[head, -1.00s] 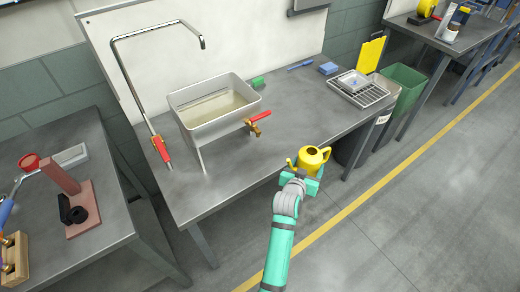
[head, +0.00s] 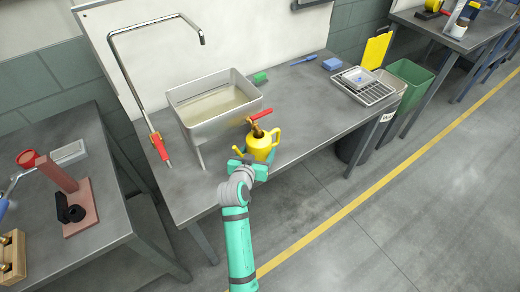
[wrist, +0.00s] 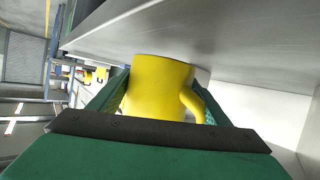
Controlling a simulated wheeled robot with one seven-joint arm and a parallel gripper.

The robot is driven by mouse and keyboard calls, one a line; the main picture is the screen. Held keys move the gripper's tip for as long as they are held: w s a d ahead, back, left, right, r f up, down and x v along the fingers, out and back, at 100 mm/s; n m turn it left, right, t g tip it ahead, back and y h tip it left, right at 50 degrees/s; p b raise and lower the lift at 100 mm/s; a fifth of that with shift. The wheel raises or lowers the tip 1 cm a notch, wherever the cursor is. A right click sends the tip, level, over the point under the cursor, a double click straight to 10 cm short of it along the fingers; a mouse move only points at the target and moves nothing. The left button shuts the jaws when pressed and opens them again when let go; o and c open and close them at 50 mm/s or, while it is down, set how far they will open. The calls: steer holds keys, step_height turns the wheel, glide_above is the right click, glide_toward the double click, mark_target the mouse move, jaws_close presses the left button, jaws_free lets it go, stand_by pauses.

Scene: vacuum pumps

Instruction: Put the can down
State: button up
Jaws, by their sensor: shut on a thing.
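The can is a yellow pouring can (head: 260,147) with a handle and a spout. It also shows in the wrist view (wrist: 158,88), upright between the two fingers. My gripper (head: 254,160) is shut on the can. In the head view the can overlaps the front edge of the grey workbench (head: 297,122), just in front of the brass tap with the red lever (head: 262,114). In the wrist view (wrist: 160,100) the gripper's fingers sit on both sides of the can. I cannot tell whether the can touches the bench.
A metal basin (head: 212,108) with liquid stands behind the can, with a tall bent pipe (head: 128,75) to its left. A green sponge (head: 260,78) lies behind. A wire rack (head: 366,88) stands at the right.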

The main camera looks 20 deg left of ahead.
steer(key=shift+w+r, duration=0.2)
steer(key=shift+r, duration=0.2)
steer(key=shift+d+r, duration=0.1)
steer(key=shift+d, duration=0.15)
steer(key=shift+s+a, duration=0.1)
steer(key=shift+a, duration=0.05)
steer(key=shift+c, duration=0.5)
steer(key=shift+s+a+f, duration=0.1)
steer(key=shift+a+f, duration=0.1)
steer(key=shift+a, duration=0.1)
steer(key=shift+a+f, duration=0.1)
steer(key=shift+f, duration=0.2)
steer(key=shift+d+f, duration=0.2)
steer(key=shift+f, duration=0.4)
steer(key=shift+d+f, duration=0.15)
steer(key=shift+f, duration=0.45)
steer(key=shift+f, duration=0.2)
steer(key=o, duration=1.4)
steer(key=shift+o, duration=0.2)
